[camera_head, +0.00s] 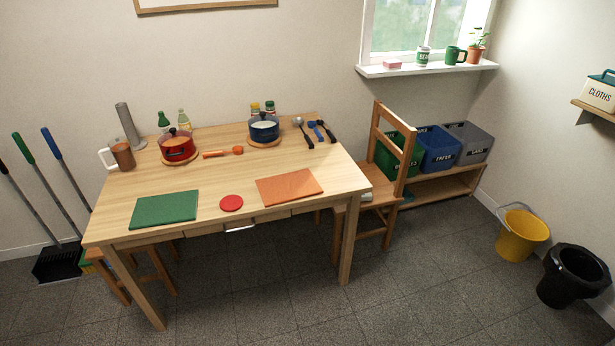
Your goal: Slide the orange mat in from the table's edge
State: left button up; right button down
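The orange mat (289,187) lies flat on the wooden table (220,172), towards the front right, slightly turned. Its near edge lies close to the table's front edge; I cannot tell whether it overhangs. A round red mat (231,203) lies to its left, apart from it, and a green mat (164,209) lies further left. Neither of my grippers is in view.
A red pot (177,146) and a blue pot (264,128) stand at the back, with an orange spoon (222,153) between them. Dark utensils (320,132) lie at the back right. A wooden chair (383,181) stands against the table's right side.

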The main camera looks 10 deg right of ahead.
aim_at(274, 190)
jog(key=z, duration=0.3)
jog(key=i, duration=1.35)
jog(key=u, duration=0.9)
